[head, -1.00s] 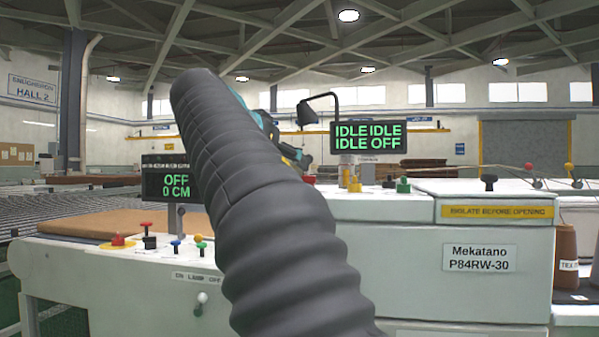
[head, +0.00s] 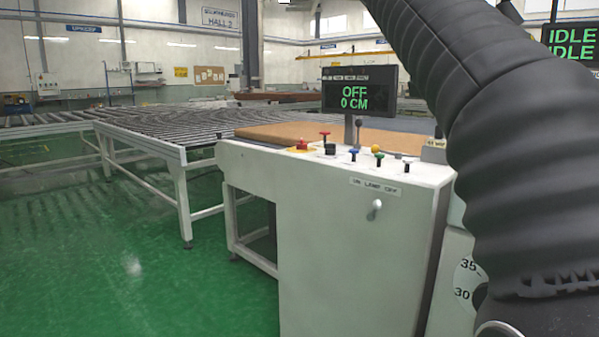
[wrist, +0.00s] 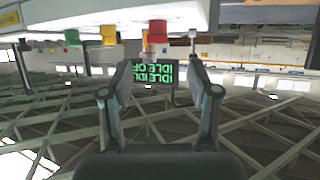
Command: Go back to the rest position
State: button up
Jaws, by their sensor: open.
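My gripper (wrist: 160,72) shows in the wrist view, with its two fingers spread apart and nothing between them. The wrist view is upside down. Beyond the fingers is a display (wrist: 152,72) with green IDLE text. Coloured buttons, among them a red one (wrist: 157,32) and a green one (wrist: 72,37), hang from the top of the picture, apart from the fingers. In the head view my dark ribbed arm fills the right side, and my gripper is out of sight.
A white control cabinet (head: 335,240) with several knobs stands in front. Its screen (head: 360,90) reads OFF, 0 CM. A brown board (head: 270,132) lies behind the knobs. A roller conveyor (head: 160,138) runs to the left. The green floor (head: 90,240) at left is clear.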

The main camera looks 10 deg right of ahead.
jog(key=s+a+f+n+y, duration=0.4)
jog(key=s+a+f, duration=0.2)
jog(key=f, duration=0.9)
jog(key=s+a+f+n+y, duration=0.4)
jog(key=s+a+f+n, duration=0.1)
jog(key=f, duration=1.1)
jog(key=s+a+f+n+y, duration=0.4)
jog(key=s+a+f, duration=0.3)
jog(key=f, duration=0.8)
jog(key=shift+a+f+n+t, duration=0.3)
jog(key=shift+a+t, duration=0.1)
jog(key=shift+a, duration=0.25)
